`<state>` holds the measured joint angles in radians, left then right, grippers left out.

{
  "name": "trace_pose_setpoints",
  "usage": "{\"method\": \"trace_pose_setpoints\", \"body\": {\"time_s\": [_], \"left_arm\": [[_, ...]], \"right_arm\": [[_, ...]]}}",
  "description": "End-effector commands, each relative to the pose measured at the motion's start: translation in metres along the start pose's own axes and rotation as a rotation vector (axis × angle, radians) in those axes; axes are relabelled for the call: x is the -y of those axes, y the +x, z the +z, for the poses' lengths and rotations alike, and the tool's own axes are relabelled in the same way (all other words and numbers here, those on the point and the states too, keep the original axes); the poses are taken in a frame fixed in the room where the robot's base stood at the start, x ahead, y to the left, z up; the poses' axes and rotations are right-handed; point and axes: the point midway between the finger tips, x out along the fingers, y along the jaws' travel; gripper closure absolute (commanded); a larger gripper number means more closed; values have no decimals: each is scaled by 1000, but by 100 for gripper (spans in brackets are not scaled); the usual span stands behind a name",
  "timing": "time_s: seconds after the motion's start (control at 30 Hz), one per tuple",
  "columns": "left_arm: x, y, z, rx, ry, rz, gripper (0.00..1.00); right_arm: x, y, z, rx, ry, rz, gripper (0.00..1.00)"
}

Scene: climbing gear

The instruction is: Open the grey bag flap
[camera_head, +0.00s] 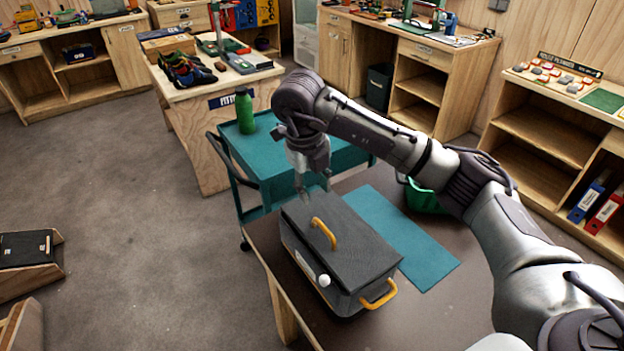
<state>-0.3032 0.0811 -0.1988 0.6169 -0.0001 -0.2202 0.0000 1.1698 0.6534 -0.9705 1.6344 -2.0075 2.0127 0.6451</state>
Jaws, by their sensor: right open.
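The dark grey bag (345,272) sits on the brown table in front of me. Its flap (350,240) lies shut over the top. A yellow handle (324,233) stands up on the flap. A second yellow handle (379,295) is on the bag's right end, and a white ball-shaped knob (324,280) is on its near side. My right gripper (314,188) is open and empty. It points down near the far left edge of the bag, apart from the yellow flap handle. My left gripper is out of view.
A teal mat (402,236) lies right of the bag on the brown table (440,305). A teal cart (278,157) carrying a green bottle (245,110) stands beyond the table. A green basket (424,197) is at the table's far side.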

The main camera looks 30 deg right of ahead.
Motion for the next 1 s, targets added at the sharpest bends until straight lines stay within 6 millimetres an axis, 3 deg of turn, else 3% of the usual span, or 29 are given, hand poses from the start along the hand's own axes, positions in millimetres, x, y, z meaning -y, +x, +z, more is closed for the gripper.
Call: {"method": "trace_pose_setpoints", "body": {"time_s": [0.5,0.7,1.0], "left_arm": [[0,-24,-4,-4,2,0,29],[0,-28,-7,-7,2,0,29],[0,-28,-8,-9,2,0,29]], "right_arm": [[-1,95,-1,-3,-1,4,58],[-2,113,0,-1,-1,4,58],[-2,117,0,1,-2,4,58]]}}
